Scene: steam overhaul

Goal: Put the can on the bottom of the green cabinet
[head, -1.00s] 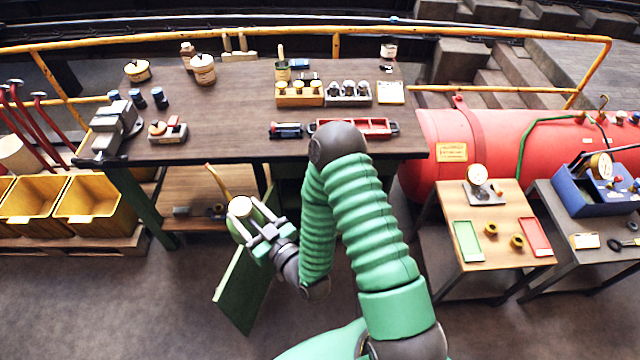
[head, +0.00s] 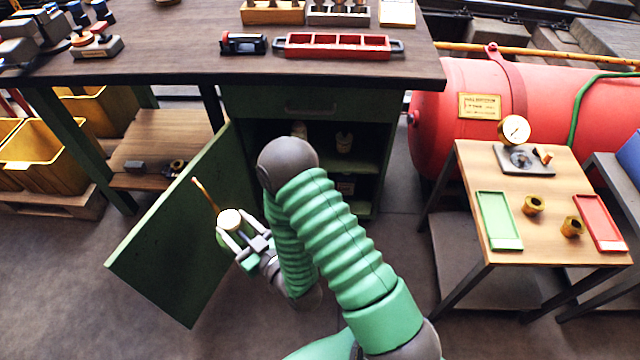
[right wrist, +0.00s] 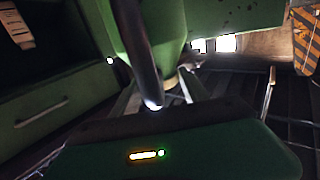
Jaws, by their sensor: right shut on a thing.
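The can (head: 230,219) has a pale round top and a long thin brass spout; its green body shows large in the right wrist view (right wrist: 160,30). My right gripper (head: 243,243) is shut on it and holds it in front of the open cabinet door. The green cabinet (head: 375,150) stands under the workbench. Its door (head: 190,235) is swung open to the left. Inside, a shelf carries small containers, and my right arm hides much of the lower part, including most of the cabinet bottom. My left gripper is out of view.
The dark workbench top (head: 170,50) overhangs the cabinet and holds a red tray (head: 335,54) and wooden racks. A small table (head: 490,180) with a gauge and a red tank (head: 450,130) stand to the right. Yellow bins (head: 40,155) are at the left. Floor before the cabinet is clear.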

